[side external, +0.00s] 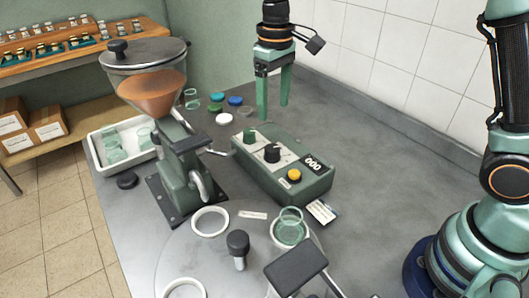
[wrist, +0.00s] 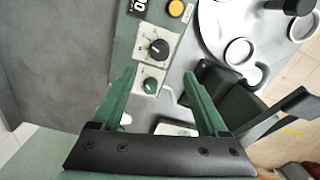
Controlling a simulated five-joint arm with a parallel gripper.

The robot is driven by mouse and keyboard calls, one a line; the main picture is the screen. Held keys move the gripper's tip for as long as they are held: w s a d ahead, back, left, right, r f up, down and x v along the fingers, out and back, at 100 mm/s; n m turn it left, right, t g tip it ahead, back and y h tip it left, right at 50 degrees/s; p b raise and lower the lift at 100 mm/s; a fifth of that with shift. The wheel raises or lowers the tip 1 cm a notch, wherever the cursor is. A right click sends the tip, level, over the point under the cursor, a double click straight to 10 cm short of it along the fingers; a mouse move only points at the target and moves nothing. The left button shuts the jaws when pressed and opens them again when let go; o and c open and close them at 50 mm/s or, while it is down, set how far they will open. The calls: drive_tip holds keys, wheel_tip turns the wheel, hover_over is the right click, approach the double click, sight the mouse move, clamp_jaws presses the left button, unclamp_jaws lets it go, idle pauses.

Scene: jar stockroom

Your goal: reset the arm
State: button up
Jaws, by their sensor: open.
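My gripper (side external: 273,110) hangs with its green fingers pointing down, above the back of the grey worktop, behind the green control box (side external: 283,170). Its fingers are apart with nothing between them. In the wrist view the open fingers (wrist: 160,76) frame the control box's green knob (wrist: 149,85) and black knob (wrist: 158,49); a yellow button (wrist: 176,8) shows above. I cannot tell the gripper's exact height over the worktop.
A hopper machine (side external: 147,92) stands left of the control box. A white tray (side external: 97,153) holds glass jars. Coloured lids (side external: 235,100) lie behind. A round plate (side external: 175,250) with white rings and a glass jar (side external: 289,226) is in front.

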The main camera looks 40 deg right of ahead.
drive_tip(key=shift+r, duration=0.1)
drive_tip(key=s+d+r+m+t, duration=0.1)
drive_tip(key=s+d+r+t, duration=0.1)
drive_tip(key=s+d, duration=0.3)
drive_tip(key=s+d+r+m+t, duration=0.1)
drive_tip(key=s+d+r+t, duration=0.1)
drive_tip(key=s, duration=0.8)
drive_tip(key=d+t, duration=0.1)
drive_tip(key=d, duration=0.1)
drive_tip(key=shift+d+r+m+t, duration=0.15)
drive_tip(key=shift+d+m+t, duration=0.15)
drive_tip(key=shift+d+m, duration=0.1)
